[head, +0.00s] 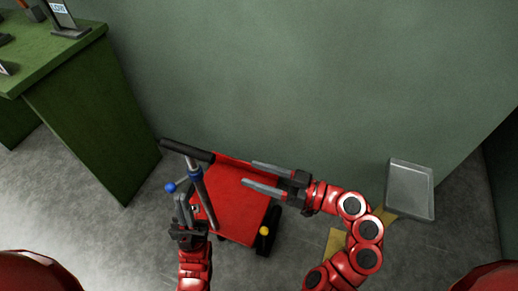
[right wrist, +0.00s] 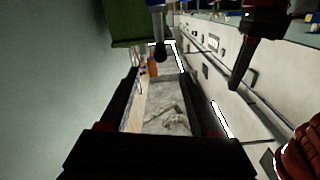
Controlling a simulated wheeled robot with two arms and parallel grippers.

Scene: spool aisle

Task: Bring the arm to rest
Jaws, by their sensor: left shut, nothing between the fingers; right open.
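My left gripper (head: 183,196) is shut and empty. It stands beside a grey post, in front of a red wheeled cart-like thing (head: 236,196). I cannot tell whether it touches the post. My right gripper (head: 247,174) is open and empty, its two grey fingers pointing left over the red cart. In the right wrist view its dark fingers (right wrist: 165,100) stand apart with nothing between them.
The cart has a black bar (head: 187,151) and a blue knob (head: 170,188). A green table (head: 92,110) stands at the left. A pale grey tray (head: 410,190) is at the right by the green wall (head: 300,70). Bare floor (head: 90,222) lies at the lower left.

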